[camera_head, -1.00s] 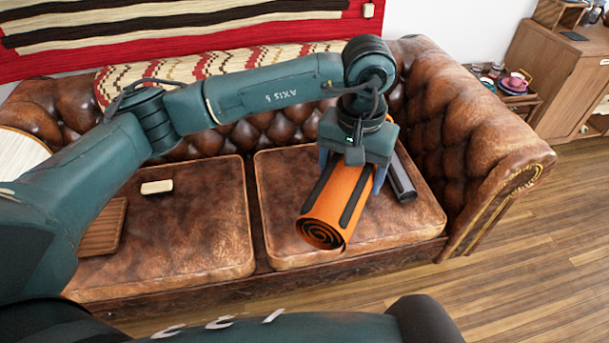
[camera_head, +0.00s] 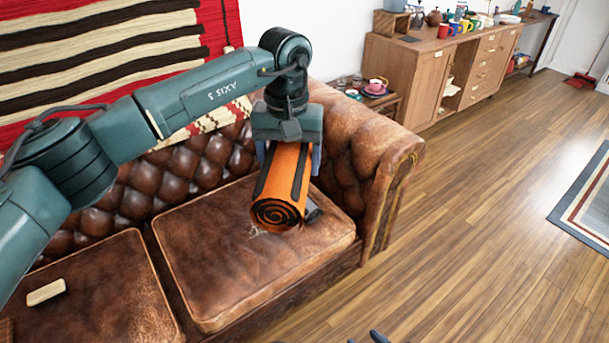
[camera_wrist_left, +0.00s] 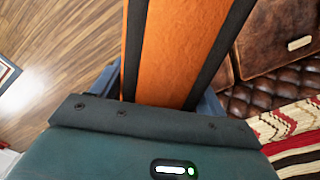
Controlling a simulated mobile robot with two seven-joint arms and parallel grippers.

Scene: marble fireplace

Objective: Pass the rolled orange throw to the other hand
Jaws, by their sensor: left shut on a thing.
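The rolled orange throw (camera_head: 284,195) has dark stripes along it and a spiral end that faces me in the head view. My left gripper (camera_head: 289,160) is shut on it, with one finger on each side. The throw is held above the right seat cushion of the sofa, its spiral end tilted down toward me. In the left wrist view the throw (camera_wrist_left: 172,50) runs out from between the fingers, and its far end is cut off. My right gripper cannot be made out; only small dark bits show at the bottom edge of the head view.
The brown leather sofa (camera_head: 240,265) lies under the throw. A dark object (camera_head: 314,215) is partly hidden behind the throw on the cushion. A small pale block (camera_head: 46,291) lies on the left cushion. A side table and wooden cabinet (camera_head: 425,80) stand beyond. Open wooden floor lies right.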

